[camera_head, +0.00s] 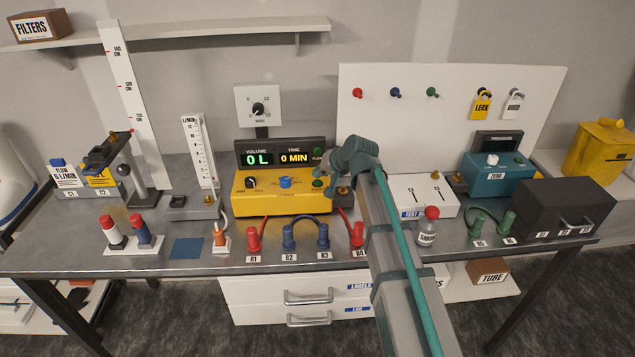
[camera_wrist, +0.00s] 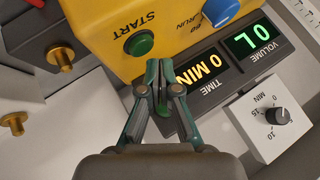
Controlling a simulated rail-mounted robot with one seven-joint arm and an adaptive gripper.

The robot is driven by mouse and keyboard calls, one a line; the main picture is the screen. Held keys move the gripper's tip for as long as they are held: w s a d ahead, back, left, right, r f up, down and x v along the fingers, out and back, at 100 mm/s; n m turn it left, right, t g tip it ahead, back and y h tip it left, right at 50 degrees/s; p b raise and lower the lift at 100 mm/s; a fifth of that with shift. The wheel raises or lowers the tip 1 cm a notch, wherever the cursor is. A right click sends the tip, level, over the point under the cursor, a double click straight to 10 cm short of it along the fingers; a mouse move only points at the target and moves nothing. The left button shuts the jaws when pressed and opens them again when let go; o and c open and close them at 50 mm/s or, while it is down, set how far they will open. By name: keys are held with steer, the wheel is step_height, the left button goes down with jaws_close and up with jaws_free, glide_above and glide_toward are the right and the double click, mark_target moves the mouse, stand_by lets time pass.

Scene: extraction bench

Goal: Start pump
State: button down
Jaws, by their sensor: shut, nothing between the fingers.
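The yellow pump (camera_head: 262,205) stands mid-bench, with a blue knob (camera_head: 285,182) and a black knob on its face. In the wrist view its green START button (camera_wrist: 139,43) sits beside the START lettering, just past my fingertips. My gripper (camera_head: 322,177) is at the pump's right side, shut and empty, and partly covers that area in the head view. The wrist view shows the shut fingers (camera_wrist: 157,72) close to the button; I cannot tell whether they touch it. The display (camera_head: 278,157) reads 0 L and 0 MIN.
A dial box (camera_head: 258,103) stands above the display. Red and blue posts with looped leads, such as R1 (camera_head: 253,238), line the front. A white test box (camera_head: 420,197), a teal pressure unit (camera_head: 497,178) and a small bottle (camera_head: 428,230) stand to the right of my arm.

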mark_target(319, 182)
steer(key=shift+f, duration=0.15)
stand_by(0.7)
steer(key=shift+f, duration=0.3)
steer(key=shift+f+b, duration=0.4)
steer(key=shift+b, duration=0.1)
stand_by(0.6)
steer(key=shift+r, duration=0.1)
steer(key=shift+r+p, duration=0.4)
steer(key=shift+r, duration=0.35)
steer(key=shift+r+p, duration=1.3)
steer(key=shift+r, duration=1.25)
